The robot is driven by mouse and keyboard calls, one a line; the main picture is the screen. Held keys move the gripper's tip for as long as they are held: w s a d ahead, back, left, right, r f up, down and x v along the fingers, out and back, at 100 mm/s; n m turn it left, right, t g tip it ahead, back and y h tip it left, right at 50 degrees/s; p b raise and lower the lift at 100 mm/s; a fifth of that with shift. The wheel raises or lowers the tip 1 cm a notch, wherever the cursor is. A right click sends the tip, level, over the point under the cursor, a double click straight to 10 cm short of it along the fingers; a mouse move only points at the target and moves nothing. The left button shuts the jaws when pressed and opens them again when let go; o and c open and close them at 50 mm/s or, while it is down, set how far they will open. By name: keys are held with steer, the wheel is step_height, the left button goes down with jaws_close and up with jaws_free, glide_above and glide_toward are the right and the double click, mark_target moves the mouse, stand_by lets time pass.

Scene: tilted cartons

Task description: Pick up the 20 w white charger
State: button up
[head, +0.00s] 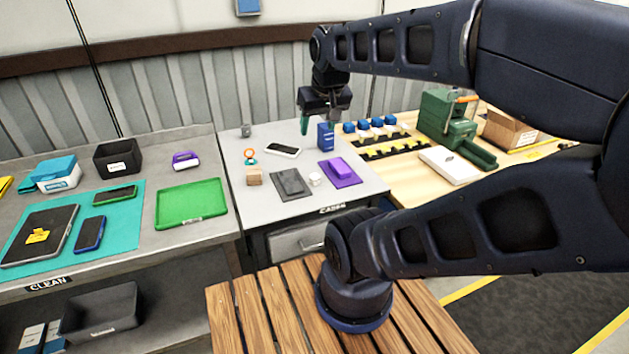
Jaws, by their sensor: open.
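A small white object (315,179), possibly the 20 W white charger, sits on the grey table (225,160) between a dark grey flat case (291,184) and a purple case (339,172). It is too small for me to read any marking. My gripper (318,123) is open, pointing down with green-tipped fingers apart. It is near the back of the grey table, around the height of a blue upright box (326,136), and is behind the white object in the picture. I cannot tell whether a finger touches the blue box. Nothing shows held between the fingers.
A green tray (191,204) lies on the left bench. A green machine (447,118) and a white box (449,165) stand at right. The table's front left is clear.

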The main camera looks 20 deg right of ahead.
steer(key=n+g, duration=0.5)
steer(key=n, duration=1.6)
glide_above(315, 175)
steer(key=f, duration=2)
steer(key=shift+w+a+f, duration=0.1)
steer(key=shift+a+f, duration=0.2)
steer(key=shift+f, duration=0.05)
steer(key=shift+d+f, duration=0.2)
steer(key=shift+f, duration=5)
steer(key=c, duration=1.1)
steer(key=shift+r, duration=0.1)
